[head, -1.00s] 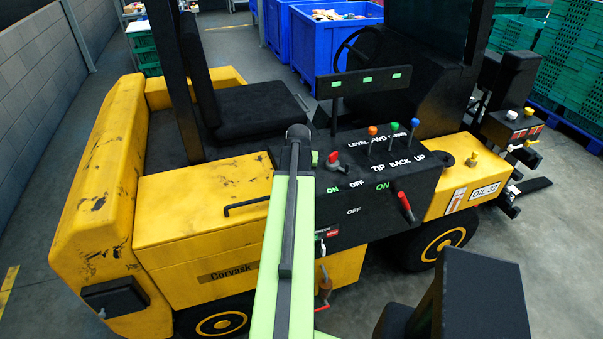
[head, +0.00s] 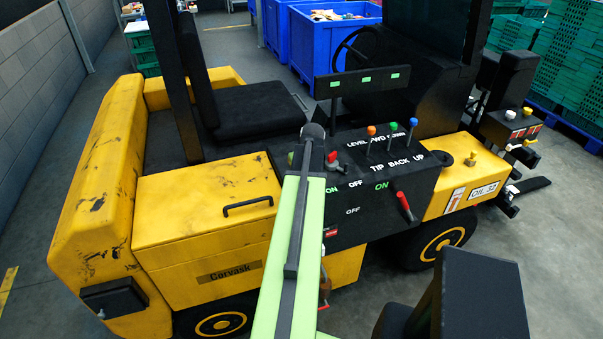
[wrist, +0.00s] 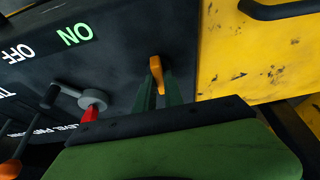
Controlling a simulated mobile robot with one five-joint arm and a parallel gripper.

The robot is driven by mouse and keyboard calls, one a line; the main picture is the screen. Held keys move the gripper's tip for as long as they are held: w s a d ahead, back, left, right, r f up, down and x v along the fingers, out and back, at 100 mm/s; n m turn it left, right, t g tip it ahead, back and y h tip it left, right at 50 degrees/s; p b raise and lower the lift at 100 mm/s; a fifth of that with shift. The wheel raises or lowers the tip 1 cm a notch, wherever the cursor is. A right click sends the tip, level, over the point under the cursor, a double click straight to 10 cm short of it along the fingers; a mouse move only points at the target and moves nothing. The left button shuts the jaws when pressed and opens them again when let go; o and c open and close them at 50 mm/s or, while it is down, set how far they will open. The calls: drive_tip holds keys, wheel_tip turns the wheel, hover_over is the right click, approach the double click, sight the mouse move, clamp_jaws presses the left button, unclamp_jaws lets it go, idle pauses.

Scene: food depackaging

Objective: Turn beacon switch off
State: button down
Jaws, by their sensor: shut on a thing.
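A small orange switch lever (wrist: 156,68) stands on the dark control panel (wrist: 118,62) in the wrist view, beside the panel's edge with a yellow cover. I take it for the beacon switch, but no label by it names it. My gripper (wrist: 158,86) has its two green fingers closed around the lever, one on each side. A green ON label and a white OFF label lie to its left. In the head view my arm hides the lever and the fingertips.
A red-handled rotary switch (wrist: 93,104) sits close to the left of my fingers; it also shows in the head view (head: 334,158). Beyond it are levers with orange, green and blue knobs (head: 393,128). A red lever (head: 404,206) is on the panel's right side.

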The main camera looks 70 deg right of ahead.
drive_tip(key=c, duration=1.4)
unclamp_jaws()
drive_tip(key=shift+c, duration=0.2)
drive_tip(key=p+v, duration=1.6)
drive_tip(key=v, duration=0.1)
drive_tip(key=shift+r, duration=0.2)
